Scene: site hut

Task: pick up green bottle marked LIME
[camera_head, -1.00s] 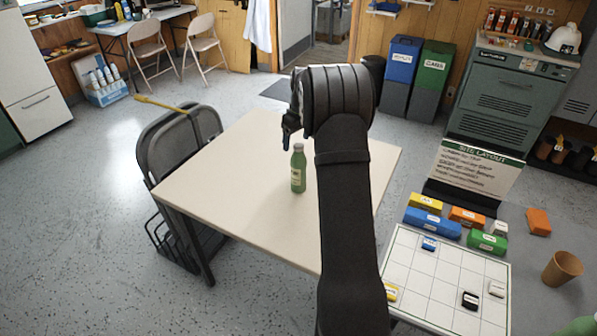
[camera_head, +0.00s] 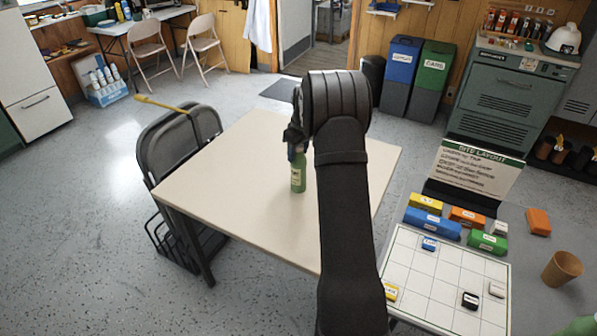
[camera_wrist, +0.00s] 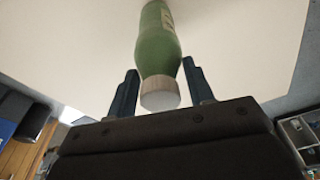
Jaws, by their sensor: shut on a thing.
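The green bottle (camera_head: 298,177) stands upright on the cream table (camera_head: 235,205), with a pale label that is too small to read. In the wrist view the bottle (camera_wrist: 158,45) shows its green body and whitish cap between my two dark blue fingers. My gripper (camera_head: 297,152) is at the bottle's upper part and is shut on it; the fingers hide the neck and cap in the head view. My gripper also shows in the wrist view (camera_wrist: 158,84). The bottle's base appears to rest on the table.
Folded dark chairs (camera_head: 172,140) lean at the table's left side. A white grid board (camera_head: 440,290) with coloured blocks and a brown cup (camera_head: 562,268) are at the right. Part of another green object (camera_head: 580,328) shows at the bottom right corner. The rest of the cream table is clear.

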